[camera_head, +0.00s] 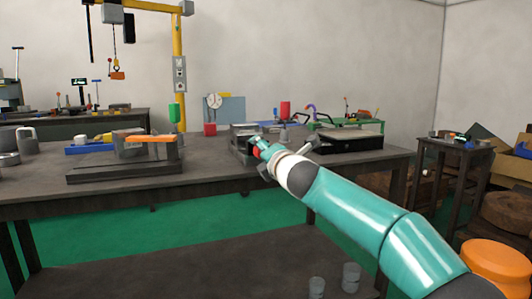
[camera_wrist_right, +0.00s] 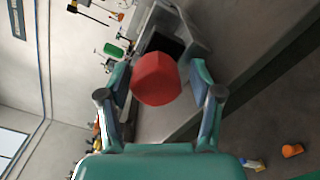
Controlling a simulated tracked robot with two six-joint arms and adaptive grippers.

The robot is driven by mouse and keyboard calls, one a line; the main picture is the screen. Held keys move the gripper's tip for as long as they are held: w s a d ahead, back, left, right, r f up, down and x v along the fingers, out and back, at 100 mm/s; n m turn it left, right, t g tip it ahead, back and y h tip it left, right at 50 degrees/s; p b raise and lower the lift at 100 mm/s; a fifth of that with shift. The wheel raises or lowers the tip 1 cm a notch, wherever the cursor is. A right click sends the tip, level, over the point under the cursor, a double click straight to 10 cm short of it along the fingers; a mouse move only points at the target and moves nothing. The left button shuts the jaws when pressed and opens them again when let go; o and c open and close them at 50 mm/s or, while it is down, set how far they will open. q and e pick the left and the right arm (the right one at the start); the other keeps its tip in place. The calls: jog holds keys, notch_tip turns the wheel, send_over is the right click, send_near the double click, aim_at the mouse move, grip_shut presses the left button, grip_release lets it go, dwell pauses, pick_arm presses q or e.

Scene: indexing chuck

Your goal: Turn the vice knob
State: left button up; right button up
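The red, faceted vice knob (camera_wrist_right: 157,79) sits between the two fingers of my right gripper (camera_wrist_right: 160,75) in the right wrist view. The fingers are spread, with a narrow gap showing beside the knob. In the head view my right gripper (camera_head: 260,147) reaches to the front of the grey vice (camera_head: 241,131) on the bench. Only a bit of red of the knob (camera_head: 257,153) shows there, the rest hidden by the gripper. My left gripper is in neither view.
The dark workbench (camera_head: 215,168) carries a grey block with an orange bar (camera_head: 150,138) at left. A black open box (camera_head: 345,143) stands right of my gripper. A red block (camera_head: 209,129) stands behind. The front strip of bench is clear.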

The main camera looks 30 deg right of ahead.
jog(key=shift+s+d, duration=0.1)
jog(key=shift+r, duration=0.1)
jog(key=shift+s, duration=0.4)
jog(key=v, duration=1.1)
jog(key=shift+a, duration=0.3)
